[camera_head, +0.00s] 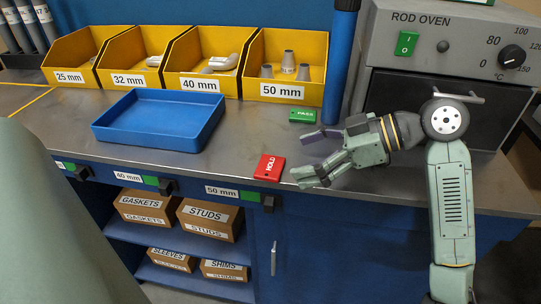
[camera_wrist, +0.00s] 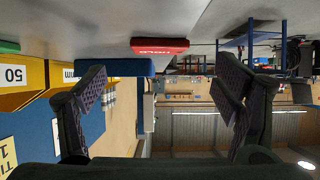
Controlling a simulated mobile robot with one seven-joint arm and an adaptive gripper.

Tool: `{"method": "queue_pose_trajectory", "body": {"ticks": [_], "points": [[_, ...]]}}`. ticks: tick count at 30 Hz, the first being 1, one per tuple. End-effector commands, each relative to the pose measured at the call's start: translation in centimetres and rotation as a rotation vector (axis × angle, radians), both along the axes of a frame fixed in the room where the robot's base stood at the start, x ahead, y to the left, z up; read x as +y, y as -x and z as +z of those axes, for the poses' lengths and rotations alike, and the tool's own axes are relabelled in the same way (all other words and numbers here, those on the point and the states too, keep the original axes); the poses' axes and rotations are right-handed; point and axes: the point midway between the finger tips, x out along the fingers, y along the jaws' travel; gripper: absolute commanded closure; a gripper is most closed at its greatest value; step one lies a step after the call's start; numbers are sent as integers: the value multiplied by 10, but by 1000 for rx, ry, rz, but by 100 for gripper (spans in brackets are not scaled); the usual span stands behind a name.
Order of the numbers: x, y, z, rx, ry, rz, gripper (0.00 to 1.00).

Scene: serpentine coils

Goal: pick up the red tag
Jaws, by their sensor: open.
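The red tag (camera_head: 269,167), marked HOLD, lies flat on the grey bench near its front edge. My gripper (camera_head: 302,158) is just right of it, low over the bench, with its fingers pointing left toward the tag. The jaws are open and empty, and the tag lies beyond the fingertips. In the wrist view, which is upside down, the red tag (camera_wrist: 160,46) shows at top centre, between the two spread fingers (camera_wrist: 160,78) across the picture and farther off. Nothing hides the tag in the head view.
A green PASS tag (camera_head: 302,115) lies behind my gripper. A blue tray (camera_head: 160,142) stands to the left. Yellow bins (camera_head: 286,93) line the back. A blue post (camera_head: 341,70) and a rod oven (camera_head: 437,60) stand at the back right. Bare bench surrounds the red tag.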

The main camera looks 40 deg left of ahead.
Motion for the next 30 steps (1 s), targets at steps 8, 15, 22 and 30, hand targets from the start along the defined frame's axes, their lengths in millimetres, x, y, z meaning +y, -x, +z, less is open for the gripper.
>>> {"method": "queue_pose_trajectory", "body": {"ticks": [8,15,22,30], "points": [[24,16,-11,1,0,2,17],[41,26,-25,1,1,-1,17],[42,26,-26,0,0,-1,19],[42,26,-26,0,0,-1,37]]}}
